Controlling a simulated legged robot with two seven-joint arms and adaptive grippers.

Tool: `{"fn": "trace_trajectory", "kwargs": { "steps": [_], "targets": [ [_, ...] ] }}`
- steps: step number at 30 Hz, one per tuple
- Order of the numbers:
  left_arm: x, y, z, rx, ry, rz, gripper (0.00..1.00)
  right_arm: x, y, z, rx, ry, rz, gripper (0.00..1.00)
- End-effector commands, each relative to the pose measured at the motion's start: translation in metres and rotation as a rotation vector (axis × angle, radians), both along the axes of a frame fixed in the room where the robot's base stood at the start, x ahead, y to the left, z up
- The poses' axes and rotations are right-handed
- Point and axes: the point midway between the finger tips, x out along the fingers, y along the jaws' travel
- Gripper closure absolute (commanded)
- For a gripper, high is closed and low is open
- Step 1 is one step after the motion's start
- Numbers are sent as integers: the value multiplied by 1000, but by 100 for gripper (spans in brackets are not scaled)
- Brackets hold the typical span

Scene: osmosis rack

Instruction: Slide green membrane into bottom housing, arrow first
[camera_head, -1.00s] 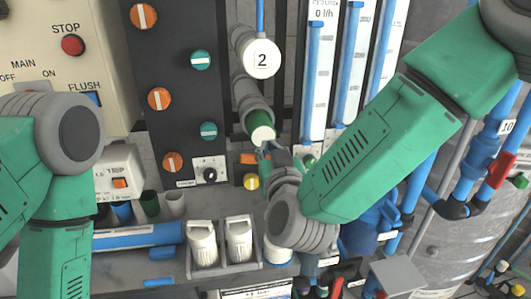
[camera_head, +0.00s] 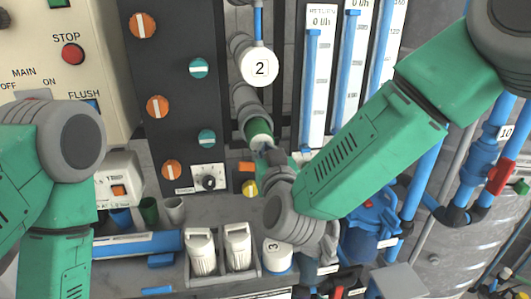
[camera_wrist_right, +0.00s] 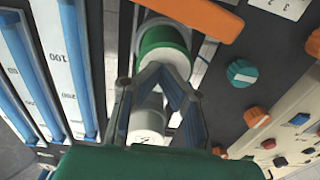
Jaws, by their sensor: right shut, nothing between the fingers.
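The green membrane (camera_head: 259,131) sticks out of the open lower end of the grey bottom housing (camera_head: 252,104), its other end hidden inside. Its pale end face points towards me. No arrow shows. My right gripper (camera_head: 270,154) is right at this end face. In the right wrist view the gripper's fingertips (camera_wrist_right: 166,72) are shut together, holding nothing, against or very close to the pale end of the membrane (camera_wrist_right: 164,40). I cannot tell if they touch. The left arm shows at the left, but its gripper is out of view.
A white cap marked 2 (camera_head: 259,67) ends the housing above. Flow meters (camera_head: 318,85) stand to the right. A dark panel with orange and teal knobs (camera_head: 198,68) is at the left. White filter bottles (camera_head: 201,252) stand in a holder below. A cap marked 3 (camera_head: 277,256) lies under my right wrist.

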Motion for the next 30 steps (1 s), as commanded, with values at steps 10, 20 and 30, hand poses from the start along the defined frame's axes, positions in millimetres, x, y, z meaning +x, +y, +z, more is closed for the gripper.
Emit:
{"fn": "trace_trajectory", "kwargs": {
  "steps": [10,20,30],
  "targets": [
    [0,0,-1,0,0,0,60,14,4,-1,-1,0,0,100],
    [0,0,-2,0,0,0,60,27,5,0,0,-1,0,100],
    [0,0,1,0,0,0,60,18,6,0,-2,2,2,100]
  ]
}}
